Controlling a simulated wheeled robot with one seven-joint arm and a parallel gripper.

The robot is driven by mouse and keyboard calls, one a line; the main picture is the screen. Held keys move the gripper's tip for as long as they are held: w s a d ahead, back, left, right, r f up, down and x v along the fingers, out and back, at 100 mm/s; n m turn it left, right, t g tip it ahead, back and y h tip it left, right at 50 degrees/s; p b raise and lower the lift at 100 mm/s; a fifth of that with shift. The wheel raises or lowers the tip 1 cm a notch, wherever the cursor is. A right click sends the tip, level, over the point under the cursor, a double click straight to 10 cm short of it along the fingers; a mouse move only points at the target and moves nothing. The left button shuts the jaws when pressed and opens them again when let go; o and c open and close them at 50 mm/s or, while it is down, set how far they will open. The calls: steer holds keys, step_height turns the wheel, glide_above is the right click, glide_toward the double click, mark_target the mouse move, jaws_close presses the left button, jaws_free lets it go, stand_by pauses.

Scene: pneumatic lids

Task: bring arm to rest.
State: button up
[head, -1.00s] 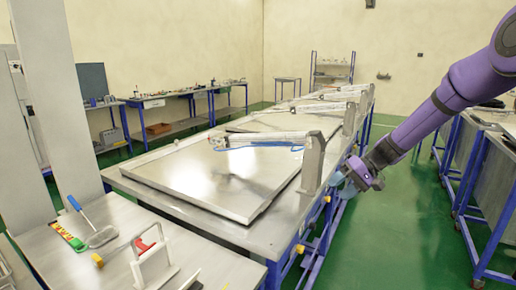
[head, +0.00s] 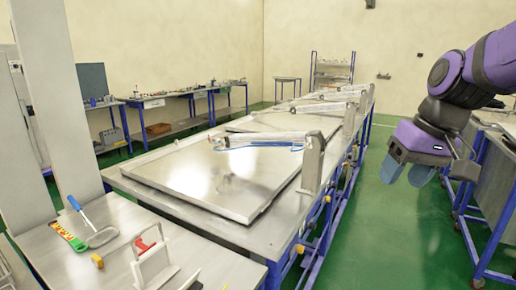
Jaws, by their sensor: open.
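My gripper (head: 406,172) is at the right of the head view, at the end of my purple arm. Its two bluish fingers point down and stand apart, with nothing between them. It hangs above the green floor, in the gap between the long lid table and the benches at the right. It appears to touch nothing. The nearest pneumatic lid (head: 215,178) lies flat on the long table (head: 235,228), with a white cylinder arm (head: 262,138) and a blue hose above it.
Blue-framed benches (head: 490,215) stand at the right, close to my gripper. Green floor (head: 400,240) is free between the table and these benches.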

steer(key=s+d+r+m+t+h, duration=0.1)
steer(key=s+d+t+h, duration=0.1)
steer(key=s, duration=1.1)
steer(key=shift+s+d+r+t, duration=0.15)
steer(key=shift+d+t, duration=0.25)
steer(key=shift+d, duration=0.45)
